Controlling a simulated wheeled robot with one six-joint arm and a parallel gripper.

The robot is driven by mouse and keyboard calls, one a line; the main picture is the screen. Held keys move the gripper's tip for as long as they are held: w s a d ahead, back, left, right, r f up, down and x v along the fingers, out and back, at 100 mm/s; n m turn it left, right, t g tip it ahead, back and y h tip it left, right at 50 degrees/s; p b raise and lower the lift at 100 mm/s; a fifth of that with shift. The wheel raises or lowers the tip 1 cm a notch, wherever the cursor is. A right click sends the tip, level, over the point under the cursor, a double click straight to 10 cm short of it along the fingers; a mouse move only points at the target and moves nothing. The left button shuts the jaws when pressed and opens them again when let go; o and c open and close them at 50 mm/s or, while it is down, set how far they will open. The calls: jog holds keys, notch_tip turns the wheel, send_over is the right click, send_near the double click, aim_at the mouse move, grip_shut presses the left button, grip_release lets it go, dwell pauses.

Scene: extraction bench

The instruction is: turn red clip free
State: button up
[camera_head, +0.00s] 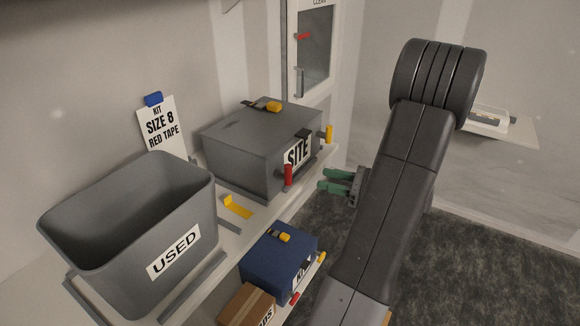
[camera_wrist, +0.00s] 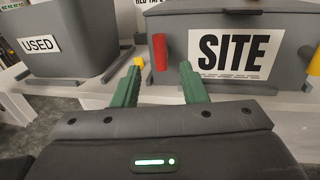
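The red clip (camera_head: 288,175) is on the front face of the grey box labelled SITE (camera_head: 240,150), at the left of its label. It stands upright there. In the wrist view the red clip (camera_wrist: 160,52) is just ahead of my gripper, roughly between the lines of the two fingers. My gripper (camera_head: 325,181) has green fingers that are apart with nothing between them. In the head view it is to the right of the red clip, with a gap. The wrist view also shows my gripper (camera_wrist: 158,75) open.
A grey bin labelled USED (camera_head: 190,240) stands left on the shelf. A yellow clip (camera_head: 329,134) is at the SITE box's right. A yellow piece (camera_head: 238,206) lies between bin and box. A blue box (camera_head: 275,265) and a cardboard box (camera_head: 245,305) are lower down.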

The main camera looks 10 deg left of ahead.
aim_at(288, 184)
jog(key=a, duration=0.4)
jog(key=w+a+p, duration=0.1)
jog(key=a, duration=0.2)
jog(key=a+p, duration=0.1)
jog(key=a, duration=0.3)
jog(key=shift+w+a, duration=0.3)
jog(key=shift+w, duration=0.05)
grip_shut()
